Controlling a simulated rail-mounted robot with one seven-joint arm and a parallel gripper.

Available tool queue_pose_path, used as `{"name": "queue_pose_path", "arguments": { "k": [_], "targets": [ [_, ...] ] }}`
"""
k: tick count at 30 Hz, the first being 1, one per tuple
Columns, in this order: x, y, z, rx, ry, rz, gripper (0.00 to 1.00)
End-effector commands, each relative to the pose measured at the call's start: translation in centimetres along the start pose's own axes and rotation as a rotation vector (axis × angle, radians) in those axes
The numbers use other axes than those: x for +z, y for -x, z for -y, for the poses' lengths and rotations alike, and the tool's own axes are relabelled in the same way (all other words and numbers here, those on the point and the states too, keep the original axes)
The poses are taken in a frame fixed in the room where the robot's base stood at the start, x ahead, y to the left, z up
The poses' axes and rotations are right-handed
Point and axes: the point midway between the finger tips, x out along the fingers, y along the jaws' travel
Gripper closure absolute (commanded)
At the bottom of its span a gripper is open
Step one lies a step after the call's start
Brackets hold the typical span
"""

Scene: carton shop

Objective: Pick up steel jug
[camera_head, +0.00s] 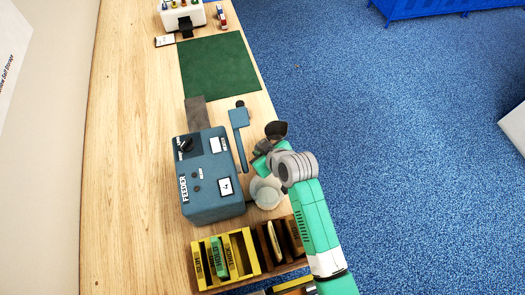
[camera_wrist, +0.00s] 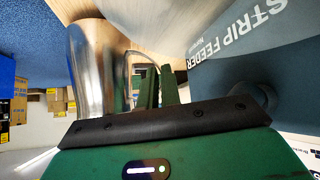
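The steel jug (camera_wrist: 90,75) is large and shiny at the left of the wrist view, with its handle (camera_wrist: 127,72) curving out toward the green fingers. In the head view a dark, open-topped shape (camera_head: 276,130), which looks like the jug, stands by the table's right edge, just beyond my gripper (camera_head: 263,147). In the wrist view my gripper's fingers (camera_wrist: 159,88) are beside the jug at its handle, a narrow gap between them. I cannot tell whether they close on the handle. The far part of the handle is hidden behind the fingers.
A blue-grey strip feeder (camera_head: 208,172) stands close left of my gripper. A pale round dish (camera_head: 266,192) lies beside it. A green mat (camera_head: 218,67) lies clear farther along the table.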

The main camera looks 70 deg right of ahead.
Motion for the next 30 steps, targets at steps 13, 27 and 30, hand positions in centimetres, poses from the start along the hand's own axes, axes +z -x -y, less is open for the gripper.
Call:
{"name": "queue_pose_path", "arguments": {
  "k": [13,27,30],
  "targets": [
    [-4.5,4.4,-0.4,0.002,0.004,-0.005,1.00],
    [-9.6,9.4,-0.9,0.001,0.003,-0.004,1.00],
    [-10.3,10.2,-1.0,0.001,0.002,-0.004,1.00]
  ]
}}
